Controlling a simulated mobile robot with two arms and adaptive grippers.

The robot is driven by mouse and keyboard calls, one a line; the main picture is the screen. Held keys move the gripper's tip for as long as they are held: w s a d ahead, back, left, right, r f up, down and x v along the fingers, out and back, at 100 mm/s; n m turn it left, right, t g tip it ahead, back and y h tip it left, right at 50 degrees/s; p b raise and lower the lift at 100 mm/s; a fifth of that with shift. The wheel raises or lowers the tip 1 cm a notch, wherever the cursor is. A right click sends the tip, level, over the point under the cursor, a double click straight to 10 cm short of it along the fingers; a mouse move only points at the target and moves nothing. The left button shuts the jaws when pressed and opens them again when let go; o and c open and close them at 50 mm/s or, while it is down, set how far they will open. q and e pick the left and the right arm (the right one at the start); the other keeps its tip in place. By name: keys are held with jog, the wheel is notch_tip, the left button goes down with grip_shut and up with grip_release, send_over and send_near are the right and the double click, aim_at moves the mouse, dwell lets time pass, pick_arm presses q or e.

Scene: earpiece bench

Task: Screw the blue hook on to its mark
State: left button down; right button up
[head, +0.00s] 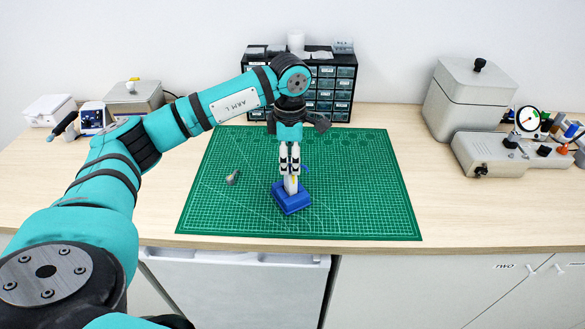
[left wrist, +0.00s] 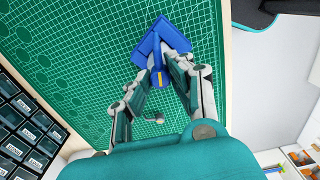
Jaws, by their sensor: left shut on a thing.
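A blue block (head: 290,203) sits on the green mat, with a pale upright piece (head: 291,184) standing in it. My left gripper (head: 290,168) points straight down over the block, its fingers closed together at the top of the pale piece. A bit of the blue hook (head: 305,167) shows beside the fingertips. In the left wrist view the blue hook (left wrist: 158,74) is between the fingertips of the left gripper (left wrist: 160,80), with a small yellow mark on or beside it. The block (left wrist: 146,48) lies beneath. Whether the hook is seated is hidden by the fingers. My right gripper is not in view.
A small grey part (head: 232,177) lies on the cutting mat (head: 350,205), left of the block. A black drawer cabinet (head: 343,90) stands behind the mat. Grey devices (head: 467,100) stand at the right. The mat's right side is clear.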

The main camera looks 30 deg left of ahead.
pick_arm(q)
jog(key=shift+m, duration=0.4)
jog(key=shift+m+b, duration=0.35)
jog(key=shift+m, duration=0.25)
jog(key=m, duration=0.2)
jog(key=shift+m+b, duration=0.3)
jog(key=shift+b, duration=0.05)
jog(key=shift+m, duration=0.7)
